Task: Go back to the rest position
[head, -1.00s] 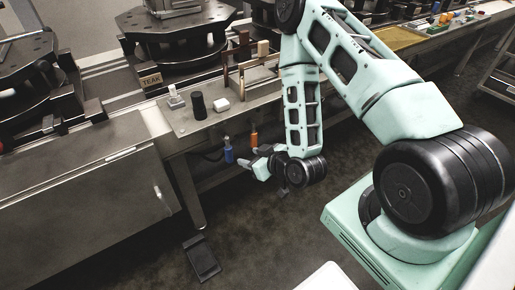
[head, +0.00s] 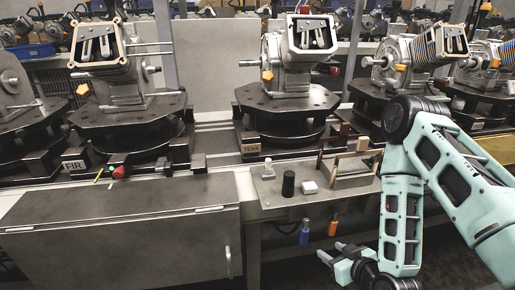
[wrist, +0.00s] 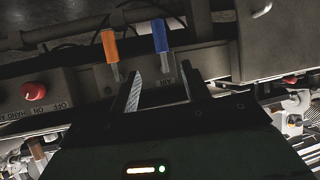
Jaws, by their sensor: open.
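My gripper (head: 331,254) is low in front of the bench, below the work shelf, at the lower middle of the head view. In the wrist view its two fingers (wrist: 160,92) stand apart with nothing between them. A blue-handled tool (head: 304,232) and an orange-handled tool (head: 333,225) hang under the shelf edge, just above and behind my gripper. In the wrist view the blue handle (wrist: 160,36) and the orange handle (wrist: 109,46) lie beyond the fingertips, apart from them.
The shelf (head: 270,200) carries a black cylinder (head: 288,184), a white block (head: 310,187) and a small rack (head: 350,180). Fixtures on round dark tables (head: 290,105) line the conveyor behind. A grey cabinet (head: 120,240) stands at left. A red button (wrist: 33,91) shows in the wrist view.

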